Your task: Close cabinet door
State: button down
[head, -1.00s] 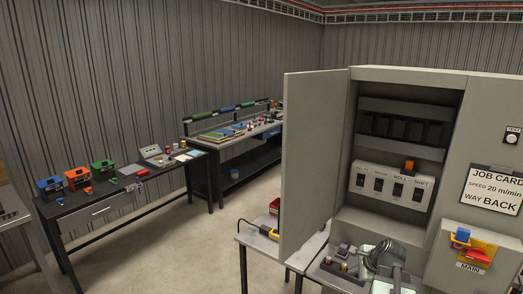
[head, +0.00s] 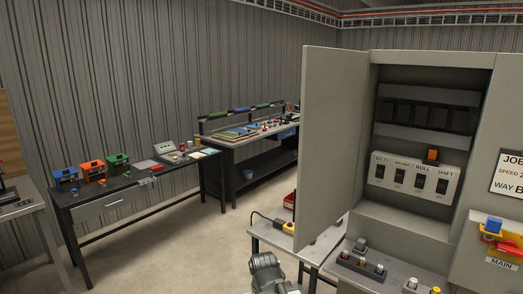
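The grey cabinet (head: 400,212) stands at the right. Its door (head: 335,140) is hinged on the left side and stands wide open, swung out toward me, so the inside shows. My gripper (head: 266,268) shows only in part at the bottom edge, as a grey rounded end of the arm. It appears left of the door's lower edge in the picture, and I see no contact with the door. Its fingers cannot be made out.
Inside the cabinet is a panel of black switches (head: 412,180) with an orange piece on top. A small table (head: 265,237) stands behind the door's lower part. A control box with buttons (head: 365,266) sits below the cabinet. Open floor (head: 185,250) lies at the left.

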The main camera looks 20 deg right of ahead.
aim_at(333, 80)
jog(key=u, duration=2.1)
jog(key=i, duration=3.2)
jog(key=z, duration=4.5)
jog(key=i, duration=0.85)
jog(key=u, duration=0.05)
